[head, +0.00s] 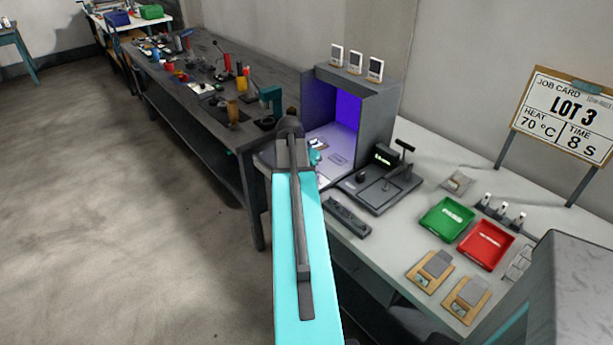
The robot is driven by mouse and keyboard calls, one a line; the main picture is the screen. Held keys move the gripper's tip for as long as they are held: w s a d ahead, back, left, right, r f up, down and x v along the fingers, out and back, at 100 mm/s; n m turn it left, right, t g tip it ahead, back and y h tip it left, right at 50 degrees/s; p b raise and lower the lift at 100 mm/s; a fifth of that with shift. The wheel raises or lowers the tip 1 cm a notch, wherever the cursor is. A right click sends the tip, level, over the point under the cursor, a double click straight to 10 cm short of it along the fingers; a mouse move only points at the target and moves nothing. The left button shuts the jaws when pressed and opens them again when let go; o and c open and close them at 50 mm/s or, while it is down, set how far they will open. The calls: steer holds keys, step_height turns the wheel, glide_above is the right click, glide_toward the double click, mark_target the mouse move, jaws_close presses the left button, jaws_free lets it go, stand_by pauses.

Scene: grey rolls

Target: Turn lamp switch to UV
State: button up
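The lamp booth (384,110) is a grey box at the back of the near bench, with a violet-blue glow on its inner back wall. I cannot make out a lamp switch or its setting. A dark bar (347,217) with small details lies in front of the booth; I cannot tell whether it carries the switch. My cyan arm reaches up the middle of the view toward the booth's left front. A small teal part (315,157), perhaps of my gripper, shows at the booth opening. The fingers are hidden behind my arm, so their state and any contact are unclear.
A dark press-like device (382,185) stands right of the booth. A green tray (447,219) and a red tray (486,245) lie further right, near a job card board (566,118). A cluttered long bench (200,85) runs behind left. The floor at left is clear.

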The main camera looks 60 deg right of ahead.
steer(key=shift+w+a, duration=0.1)
steer(key=shift+w, duration=0.25)
steer(key=o, duration=1.1)
steer(key=shift+s, duration=0.1)
steer(key=shift+r, duration=0.1)
steer(key=shift+v, duration=1.2)
steer(key=b+v, duration=0.2)
steer(key=v, duration=0.9)
steer(key=shift+a+r, duration=0.1)
